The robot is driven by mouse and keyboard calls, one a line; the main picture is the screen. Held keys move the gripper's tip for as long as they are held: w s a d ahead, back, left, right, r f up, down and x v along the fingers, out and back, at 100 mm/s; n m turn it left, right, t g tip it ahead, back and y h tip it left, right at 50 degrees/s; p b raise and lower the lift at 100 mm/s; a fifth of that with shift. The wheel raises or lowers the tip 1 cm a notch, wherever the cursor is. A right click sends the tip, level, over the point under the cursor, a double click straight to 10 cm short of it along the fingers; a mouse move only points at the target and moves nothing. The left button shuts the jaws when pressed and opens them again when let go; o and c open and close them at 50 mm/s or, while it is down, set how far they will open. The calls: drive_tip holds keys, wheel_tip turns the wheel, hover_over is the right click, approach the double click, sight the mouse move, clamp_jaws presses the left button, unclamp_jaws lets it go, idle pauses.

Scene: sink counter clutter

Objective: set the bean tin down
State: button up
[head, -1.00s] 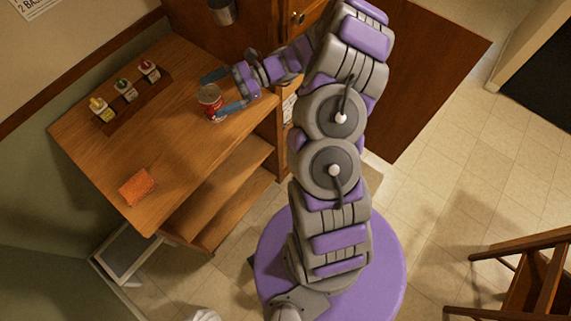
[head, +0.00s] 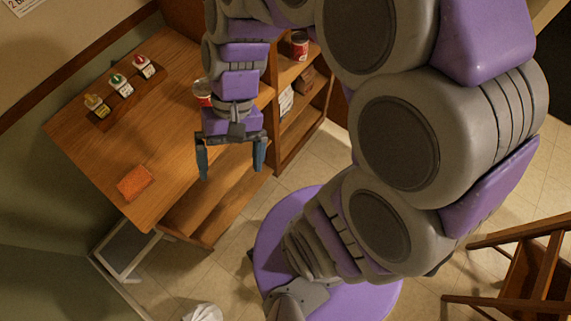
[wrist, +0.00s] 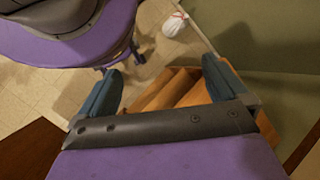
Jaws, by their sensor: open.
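The bean tin (head: 202,96), red with a pale band, stands on the wooden counter (head: 165,130). My arm hides its right part in the head view, and the wrist view does not show it. My gripper (head: 231,172) is open and empty, apart from the tin and lower in the picture, around the counter's front edge. Its two blue fingers also show spread in the wrist view (wrist: 162,70).
An orange sponge (head: 135,182) lies on the counter's near left. Several small bottles (head: 121,84) stand in a wooden rack along the wall side. Another red tin (head: 299,45) is on the shelf unit. A wooden chair (head: 530,275) stands at the right.

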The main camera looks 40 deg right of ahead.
drive_tip(key=s+d+n+t+h, duration=0.2)
drive_tip(key=s+d+h, duration=0.2)
drive_tip(key=s+d, duration=0.3)
drive_tip(key=shift+s+d+r+n+h, duration=0.25)
drive_tip(key=shift+s+n+h, duration=0.05)
drive_tip(key=shift+h, duration=0.1)
drive_tip(key=shift+f, duration=0.1)
